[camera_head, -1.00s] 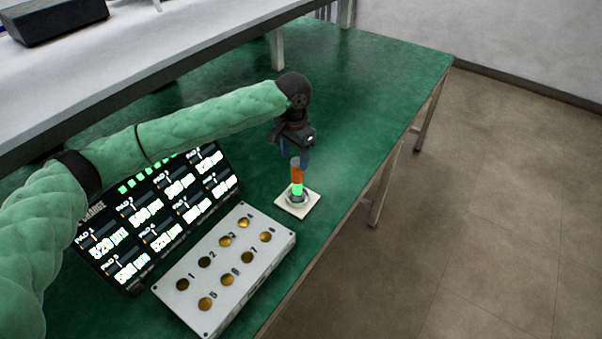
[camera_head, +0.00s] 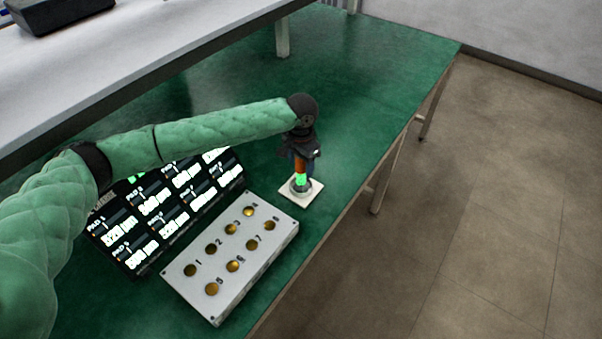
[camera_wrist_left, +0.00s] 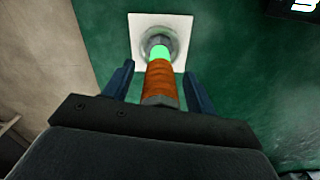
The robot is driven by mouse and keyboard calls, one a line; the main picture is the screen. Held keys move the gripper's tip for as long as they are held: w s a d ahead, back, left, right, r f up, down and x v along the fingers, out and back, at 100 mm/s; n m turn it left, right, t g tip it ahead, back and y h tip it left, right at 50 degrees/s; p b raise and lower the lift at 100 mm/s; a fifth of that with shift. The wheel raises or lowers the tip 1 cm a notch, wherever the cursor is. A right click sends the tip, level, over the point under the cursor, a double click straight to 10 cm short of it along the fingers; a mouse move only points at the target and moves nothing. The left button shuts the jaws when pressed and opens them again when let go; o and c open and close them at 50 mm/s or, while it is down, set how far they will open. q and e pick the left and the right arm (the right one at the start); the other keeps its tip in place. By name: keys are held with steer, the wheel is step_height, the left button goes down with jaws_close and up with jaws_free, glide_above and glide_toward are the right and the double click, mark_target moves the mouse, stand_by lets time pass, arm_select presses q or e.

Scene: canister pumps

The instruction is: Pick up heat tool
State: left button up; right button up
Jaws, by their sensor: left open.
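The heat tool (camera_head: 301,175) stands upright in a round holder on a small white square plate (camera_head: 289,190). It has an orange-brown grip and a glowing green band below it. In the left wrist view the heat tool (camera_wrist_left: 159,80) lies between the two blue fingers of my left gripper (camera_wrist_left: 160,82), with a gap on each side. My left gripper (camera_head: 301,162) is open around the upper part of the tool and points down. The dark wrist hides the tool's top in the head view. My right gripper is not in view.
A grey box with numbered round gold pads (camera_head: 230,256) sits in front of the plate. A black display panel (camera_head: 165,205) leans behind it at the left. A white raised shelf (camera_head: 130,55) runs along the back. The green table (camera_head: 370,80) is clear at the far right.

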arm_select(q)
steer(key=shift+f, duration=0.2)
jaws_close()
steer(key=shift+r, duration=0.1)
